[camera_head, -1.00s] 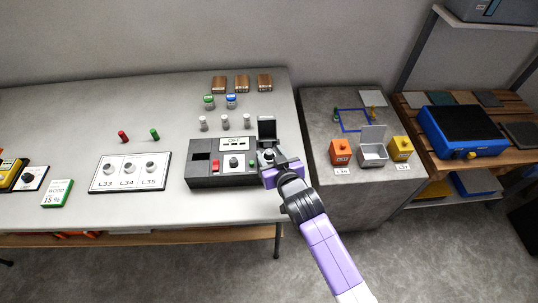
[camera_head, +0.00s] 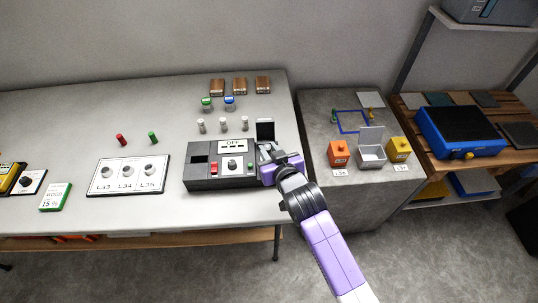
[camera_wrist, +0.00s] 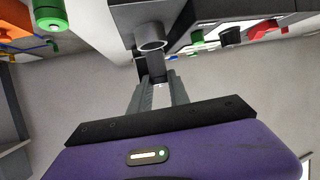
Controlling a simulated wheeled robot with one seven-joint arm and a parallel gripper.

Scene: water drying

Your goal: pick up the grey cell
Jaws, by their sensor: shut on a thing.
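The grey cell (camera_wrist: 157,68) is a small dark grey cylinder in the wrist view, held between my fingertips. A light ring-shaped rim lies just beyond it, and I cannot tell whether the cell is clear of it. My gripper (camera_wrist: 163,84) is shut on the cell; in the head view my gripper (camera_head: 268,153) is at the right end of the dark grey device (camera_head: 215,183). The device's dark lid (camera_head: 265,131) stands open behind my gripper. In the head view my fingers largely hide the cell.
The device has a red switch, a dial and a green button. Small pale cylinders (camera_head: 224,125) stand behind it. To the right, the grey cabinet carries an orange box (camera_head: 339,152), an open silver box (camera_head: 371,155) and a yellow box (camera_head: 398,149). A gap separates table and cabinet.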

